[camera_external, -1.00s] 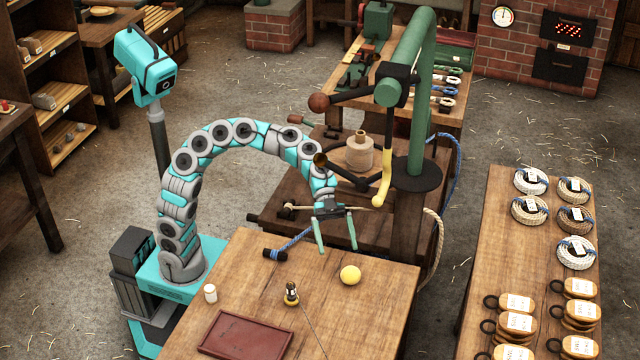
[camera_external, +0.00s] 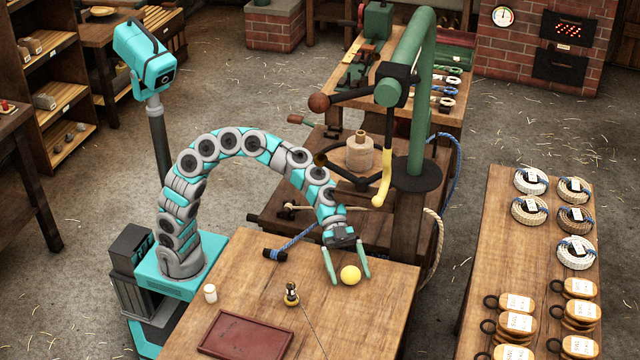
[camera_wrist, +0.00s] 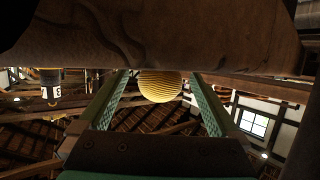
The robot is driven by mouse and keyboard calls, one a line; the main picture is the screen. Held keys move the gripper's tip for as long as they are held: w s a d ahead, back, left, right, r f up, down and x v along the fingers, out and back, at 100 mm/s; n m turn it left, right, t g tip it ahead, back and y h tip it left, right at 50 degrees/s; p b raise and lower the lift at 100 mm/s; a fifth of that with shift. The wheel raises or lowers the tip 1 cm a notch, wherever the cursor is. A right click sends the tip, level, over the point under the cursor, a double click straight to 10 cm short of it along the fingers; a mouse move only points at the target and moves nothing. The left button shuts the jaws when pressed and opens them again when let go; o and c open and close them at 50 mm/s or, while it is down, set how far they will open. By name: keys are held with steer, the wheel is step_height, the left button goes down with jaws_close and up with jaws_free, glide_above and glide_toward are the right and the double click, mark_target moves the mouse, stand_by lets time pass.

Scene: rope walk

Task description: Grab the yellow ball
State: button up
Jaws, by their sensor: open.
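The yellow ball (camera_external: 350,275) rests on the wooden table (camera_external: 240,290) near its back right part. My gripper (camera_external: 350,280) is open, with its two green fingers pointing down on the left and right of the ball. The wrist view also shows the ball (camera_wrist: 160,86), ridged and round, between the far ends of the two fingers (camera_wrist: 160,88). Clear room shows between the ball and the fingers there. Contact with either finger cannot be told.
A green post machine (camera_external: 420,110) stands just behind. The table right of the ball is clear.

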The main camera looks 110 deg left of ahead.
steer(key=c, duration=1.4)
steer(key=shift+f+b, duration=0.1)
steer(key=shift+b, duration=0.5)
